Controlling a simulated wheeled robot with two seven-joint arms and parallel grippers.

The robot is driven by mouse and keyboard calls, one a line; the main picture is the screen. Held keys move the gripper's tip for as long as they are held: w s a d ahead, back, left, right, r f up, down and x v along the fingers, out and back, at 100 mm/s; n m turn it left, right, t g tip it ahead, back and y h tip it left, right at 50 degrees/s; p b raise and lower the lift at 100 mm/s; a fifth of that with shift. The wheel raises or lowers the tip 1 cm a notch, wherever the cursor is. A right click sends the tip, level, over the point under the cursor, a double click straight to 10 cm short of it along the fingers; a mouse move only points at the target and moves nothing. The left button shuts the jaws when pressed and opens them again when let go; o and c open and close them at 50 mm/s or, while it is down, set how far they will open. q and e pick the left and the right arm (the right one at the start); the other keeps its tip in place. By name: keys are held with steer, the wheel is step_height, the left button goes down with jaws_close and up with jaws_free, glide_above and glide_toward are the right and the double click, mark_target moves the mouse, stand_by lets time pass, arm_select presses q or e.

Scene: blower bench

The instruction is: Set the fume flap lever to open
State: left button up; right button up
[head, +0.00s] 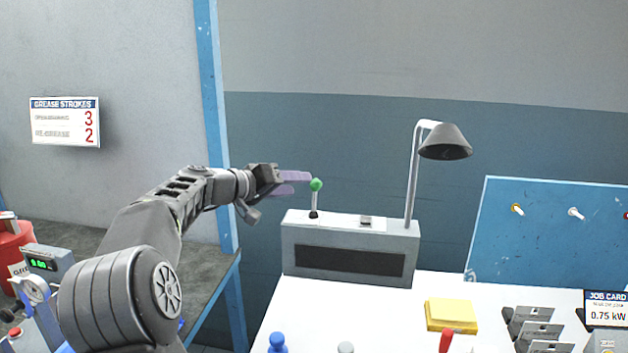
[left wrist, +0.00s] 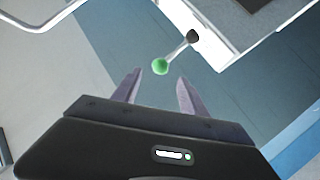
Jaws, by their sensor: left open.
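The fume flap lever (head: 315,198) is a thin metal rod with a green ball knob, standing nearly upright on top of a grey box (head: 290,255) with a dark front panel. My left gripper (head: 308,183) reaches in from the left, its purple fingers pointing right at the knob's height. In the left wrist view the gripper (left wrist: 155,82) is open, and the green knob (left wrist: 160,66) lies just ahead of the gap between the fingertips. I see nothing held between the fingers. My right gripper is not in view.
A lamp (head: 445,142) stands at the box's right end, and a small label plate (head: 372,221) lies on its top. The white bench (head: 350,310) holds a yellow pad (head: 451,314) and grey card holders (head: 532,328). A blue post (head: 211,100) rises behind my left arm.

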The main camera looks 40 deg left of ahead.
mark_target(311, 184)
arm_select(q)
steer(key=shift+p+x, duration=1.05)
steer(key=shift+x, duration=2.85)
steer(key=shift+s, duration=0.1)
jaws_close()
